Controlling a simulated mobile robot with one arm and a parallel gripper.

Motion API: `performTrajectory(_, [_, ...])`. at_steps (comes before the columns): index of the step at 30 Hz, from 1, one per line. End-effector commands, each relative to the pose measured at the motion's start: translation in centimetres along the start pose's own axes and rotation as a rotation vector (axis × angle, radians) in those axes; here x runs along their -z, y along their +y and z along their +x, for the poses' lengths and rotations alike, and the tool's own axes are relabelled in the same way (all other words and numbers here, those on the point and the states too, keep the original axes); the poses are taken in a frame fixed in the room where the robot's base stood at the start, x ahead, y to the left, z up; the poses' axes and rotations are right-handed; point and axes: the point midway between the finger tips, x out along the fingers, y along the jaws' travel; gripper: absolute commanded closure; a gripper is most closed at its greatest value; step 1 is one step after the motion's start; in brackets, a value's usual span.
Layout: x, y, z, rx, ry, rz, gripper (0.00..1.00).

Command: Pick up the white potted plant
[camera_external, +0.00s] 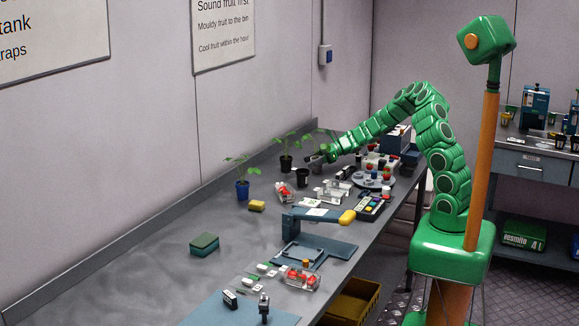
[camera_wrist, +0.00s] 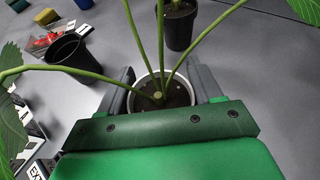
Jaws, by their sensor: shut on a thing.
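The white potted plant (camera_wrist: 177,94) is in the wrist view, with a round white pot, dark soil and several long green stems. My gripper (camera_wrist: 164,84) has one grey finger on each side of the pot, shut on it. The pot looks upright. In the external view my gripper (camera_external: 324,156) is at the far part of the bench by the wall. The plant's leaves show above it there, and the pot is mostly hidden. I cannot tell whether the pot touches the bench.
A plant in a black pot (camera_wrist: 180,26) stands just beyond, also in the external view (camera_external: 286,163). An empty black pot (camera_wrist: 68,58) is left. Berry punnets and tools crowd the right.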

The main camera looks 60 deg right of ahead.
Motion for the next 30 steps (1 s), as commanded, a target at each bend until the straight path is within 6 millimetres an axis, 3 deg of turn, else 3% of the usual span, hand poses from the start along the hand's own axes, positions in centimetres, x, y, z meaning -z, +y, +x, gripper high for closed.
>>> performTrajectory(11, [-0.3,0.0,-0.1,0.0,0.0,0.0,0.69])
performTrajectory(17, [-2.1,0.0,-0.9,0.0,-0.001,-0.002,0.69])
performTrajectory(30, [-6.5,3.2,-5.4,0.002,-0.002,-0.002,0.69])
